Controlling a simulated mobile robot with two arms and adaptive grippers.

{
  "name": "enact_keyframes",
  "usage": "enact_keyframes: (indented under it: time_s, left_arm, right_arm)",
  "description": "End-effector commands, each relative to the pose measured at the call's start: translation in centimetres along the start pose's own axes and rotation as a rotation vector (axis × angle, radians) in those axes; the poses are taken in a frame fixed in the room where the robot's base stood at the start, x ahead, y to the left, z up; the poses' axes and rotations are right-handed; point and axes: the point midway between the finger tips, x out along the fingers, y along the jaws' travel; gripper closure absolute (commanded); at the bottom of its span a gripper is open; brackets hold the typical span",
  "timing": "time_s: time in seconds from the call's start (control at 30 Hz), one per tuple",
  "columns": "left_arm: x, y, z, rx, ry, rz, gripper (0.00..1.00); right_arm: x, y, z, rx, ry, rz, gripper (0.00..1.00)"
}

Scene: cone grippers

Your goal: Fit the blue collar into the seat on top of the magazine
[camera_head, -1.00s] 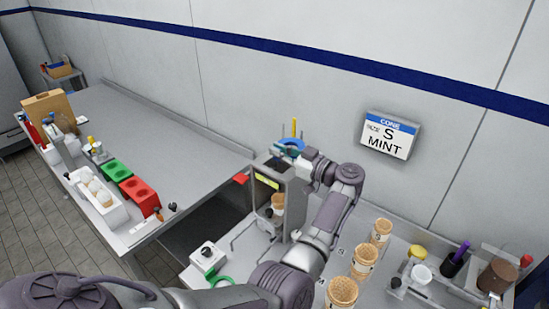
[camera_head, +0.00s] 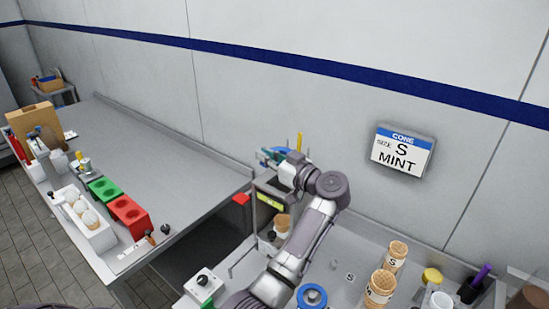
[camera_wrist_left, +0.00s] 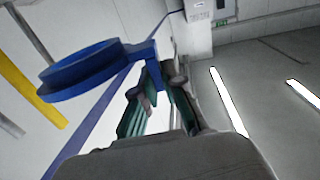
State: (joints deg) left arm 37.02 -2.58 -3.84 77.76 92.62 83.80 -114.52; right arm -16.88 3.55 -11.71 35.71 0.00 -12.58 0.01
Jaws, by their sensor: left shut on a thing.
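The blue collar (camera_wrist_left: 82,72) shows in the left wrist view as a ring with a side tab. My left gripper (camera_wrist_left: 155,78) is shut on that tab, and the ring stands out to the left of the fingers. In the head view my left gripper (camera_head: 278,159) is at the top of the magazine (camera_head: 270,199), a grey box with a yellow label and a cone in its front opening. The collar is small and partly hidden there. The seat is hidden, and I cannot tell whether the collar touches it. My right gripper is out of view.
A yellow post (camera_head: 299,142) rises behind the magazine. Cones (camera_head: 380,286) stand on the counter at right, near a blue ring-shaped item (camera_head: 312,297). A white box with a black knob (camera_head: 204,282) is in front. The left table (camera_head: 165,150) has wide bare space.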

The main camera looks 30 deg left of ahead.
Motion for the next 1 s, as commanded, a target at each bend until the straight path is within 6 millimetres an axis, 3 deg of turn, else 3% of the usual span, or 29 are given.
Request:
enact_keyframes:
  time_s: [0.1,0.17,0.47,0.6,0.8,1.0]
  left_arm:
    - [-0.4,0.0,0.1,0.007,0.0,0.02,1.0]
    - [-0.4,0.1,0.0,0.007,-0.001,0.02,1.0]
    - [-0.3,0.0,-0.1,0.007,-0.002,0.019,1.0]
    - [-0.3,0.0,-0.3,0.01,-0.003,0.022,1.0]
    - [-0.4,0.0,2.3,0.008,-0.002,0.022,1.0]
    - [-0.4,0.0,4.2,0.009,-0.001,0.022,1.0]
  right_arm:
    - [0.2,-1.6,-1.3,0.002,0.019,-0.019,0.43]
    - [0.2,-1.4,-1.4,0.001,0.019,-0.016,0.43]
    - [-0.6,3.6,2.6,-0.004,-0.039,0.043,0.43]
    - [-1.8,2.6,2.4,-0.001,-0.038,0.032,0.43]
    - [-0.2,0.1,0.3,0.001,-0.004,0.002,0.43]
    - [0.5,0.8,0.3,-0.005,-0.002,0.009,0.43]
